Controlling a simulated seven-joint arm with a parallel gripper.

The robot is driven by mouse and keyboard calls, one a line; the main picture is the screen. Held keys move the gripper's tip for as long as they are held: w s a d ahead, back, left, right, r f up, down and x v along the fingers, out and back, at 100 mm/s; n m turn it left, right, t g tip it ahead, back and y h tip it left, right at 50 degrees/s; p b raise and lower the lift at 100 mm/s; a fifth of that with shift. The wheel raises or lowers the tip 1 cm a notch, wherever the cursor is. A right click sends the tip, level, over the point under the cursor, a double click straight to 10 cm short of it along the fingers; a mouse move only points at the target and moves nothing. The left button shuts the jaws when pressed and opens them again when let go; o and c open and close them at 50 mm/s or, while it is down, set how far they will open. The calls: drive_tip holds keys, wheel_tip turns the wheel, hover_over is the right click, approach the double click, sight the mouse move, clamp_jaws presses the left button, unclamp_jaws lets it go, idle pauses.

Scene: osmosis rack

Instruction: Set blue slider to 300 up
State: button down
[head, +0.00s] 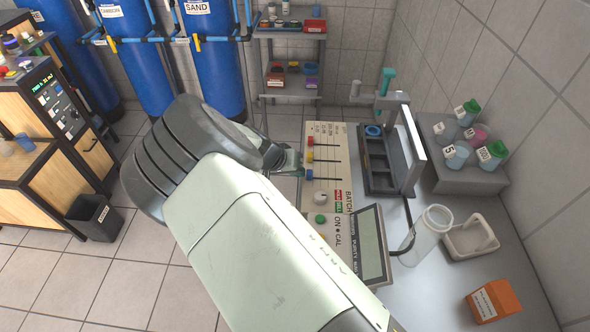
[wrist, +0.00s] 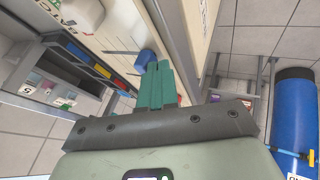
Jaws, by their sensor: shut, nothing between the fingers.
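The slider panel (head: 327,190) is a cream board with several dark slots and a knob on each. The blue slider knob (head: 309,174) is at the left end of its slot in the head view, below the yellow knob (head: 310,156) and the red knob (head: 310,141). In the wrist view the blue knob (wrist: 146,57) shows just beyond my fingertips, a little to their left. My gripper (head: 298,171) has teal fingers, shut and empty, beside the blue knob at the panel's left edge. I cannot tell whether they touch. The scale marks are too small to read.
A dark tray frame (head: 378,180) stands right of the panel, with a display (head: 372,245) below. A clear cylinder (head: 432,228), a white holder (head: 470,238) and an orange box (head: 495,300) lie farther right. Lidded cups (head: 457,155) stand on a grey block. Left of the panel is open floor.

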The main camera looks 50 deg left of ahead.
drive_tip(key=w+d, duration=0.6)
drive_tip(key=shift+w+d, duration=0.35)
drive_tip(key=shift+d, duration=0.05)
drive_tip(key=shift+s+a, duration=1.4)
drive_tip(key=shift+a, duration=0.05)
drive_tip(key=v, duration=1)
